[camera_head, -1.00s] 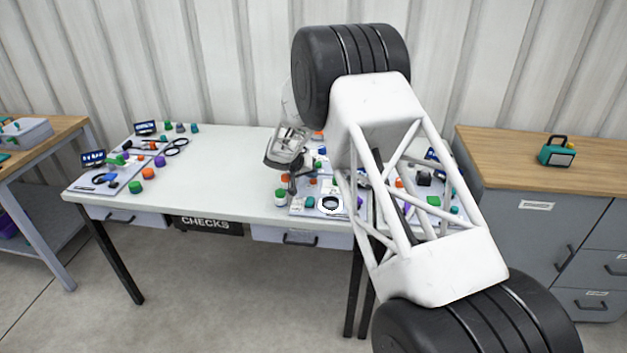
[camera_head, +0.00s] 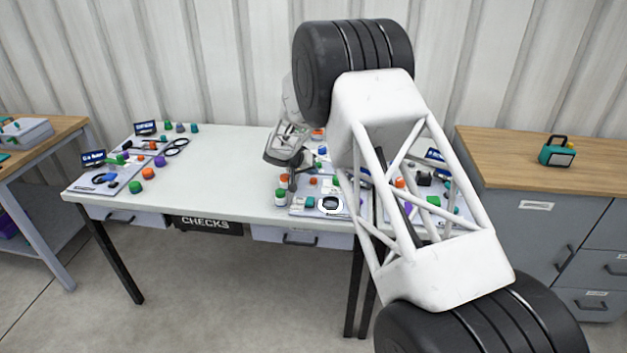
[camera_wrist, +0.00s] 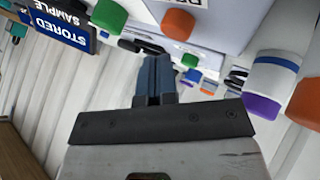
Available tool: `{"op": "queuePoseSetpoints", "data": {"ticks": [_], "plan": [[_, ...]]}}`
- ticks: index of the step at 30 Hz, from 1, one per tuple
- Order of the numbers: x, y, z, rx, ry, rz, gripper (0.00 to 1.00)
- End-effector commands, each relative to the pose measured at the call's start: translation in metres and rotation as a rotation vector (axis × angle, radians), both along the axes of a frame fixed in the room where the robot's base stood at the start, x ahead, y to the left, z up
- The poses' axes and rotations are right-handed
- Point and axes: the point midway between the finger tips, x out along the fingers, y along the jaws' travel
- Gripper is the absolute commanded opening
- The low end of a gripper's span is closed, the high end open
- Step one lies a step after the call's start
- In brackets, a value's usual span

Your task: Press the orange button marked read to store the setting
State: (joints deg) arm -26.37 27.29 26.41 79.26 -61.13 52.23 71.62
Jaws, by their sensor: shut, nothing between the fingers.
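My gripper (camera_wrist: 153,82) is shut and empty, its two dark blue-grey fingers together in the wrist view. An orange button (camera_wrist: 178,24) lies beyond the fingertips and a little right, on a pale housing (camera_wrist: 218,20). A gap shows in the picture between tips and button; the depth is hard to judge. The label beside it is upside down and cut off by the frame. A blue display (camera_wrist: 62,28) at upper left reads "STORED" and "SAMPLE", upside down. In the head view my gripper (camera_head: 291,188) points down at the panel (camera_head: 331,206) on the white table; my arm hides part of this area.
White containers with purple (camera_wrist: 262,106) and orange (camera_wrist: 305,100) caps stand close on the right in the wrist view. A green knob (camera_wrist: 108,15) is left of the orange button. In the head view, the white table (camera_head: 228,175) has clear room left of the gripper.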

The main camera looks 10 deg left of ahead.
Motion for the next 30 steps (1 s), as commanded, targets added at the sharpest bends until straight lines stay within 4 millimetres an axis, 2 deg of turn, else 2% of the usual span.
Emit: {"op": "queuePoseSetpoints", "data": {"ticks": [14,30], "plan": [[0.0,0.0,0.004,0.0,-0.001,-0.001,0.0],[0.0,0.0,0.039,0.002,-0.002,0.0,0.0]]}}
